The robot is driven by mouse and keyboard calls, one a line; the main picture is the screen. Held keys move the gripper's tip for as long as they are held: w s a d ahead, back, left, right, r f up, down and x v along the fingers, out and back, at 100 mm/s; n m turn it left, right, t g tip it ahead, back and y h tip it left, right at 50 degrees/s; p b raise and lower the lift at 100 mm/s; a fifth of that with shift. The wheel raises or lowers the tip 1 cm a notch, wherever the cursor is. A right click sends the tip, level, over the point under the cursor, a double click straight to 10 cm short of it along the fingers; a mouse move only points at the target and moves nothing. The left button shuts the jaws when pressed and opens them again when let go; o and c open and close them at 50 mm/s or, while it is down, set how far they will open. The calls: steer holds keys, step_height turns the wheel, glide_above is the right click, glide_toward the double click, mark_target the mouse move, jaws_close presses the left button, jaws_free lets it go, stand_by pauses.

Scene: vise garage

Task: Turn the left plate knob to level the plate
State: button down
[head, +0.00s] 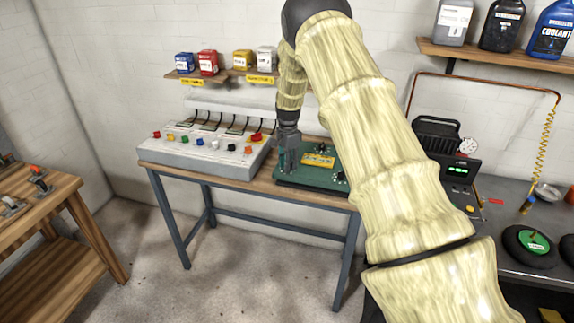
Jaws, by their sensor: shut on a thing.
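The green plate (309,184) lies on a wooden bench top, with a yellow level (319,160) on its middle. A dark knob (340,177) shows at the plate's right side. My gripper (286,165) points down over the plate's left side and is shut on the left plate knob. The fingers hide that knob, so its turn cannot be read. The bubble in the level is too small to make out. I cannot tell from this view whether the plate is tilted.
A grey box (205,157) with several coloured plugs and cables stands close to the left of the plate. My arm covers the bench's right end. A black device with a gauge (445,150) stands farther right. A wooden table (70,215) is at the left, with clear floor between.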

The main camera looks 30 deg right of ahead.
steer(key=n+b, duration=0.1)
steer(key=n, duration=0.5)
steer(key=shift+n, duration=0.3)
steer(key=n, duration=1.2)
steer(key=shift+d+n+b, duration=0.1)
steer(key=shift+n+b, duration=0.2)
steer(key=shift+b, duration=0.1)
steer(key=n, duration=0.5)
steer(key=shift+n, duration=0.4)
steer(key=c, duration=1.2)
jaws_free()
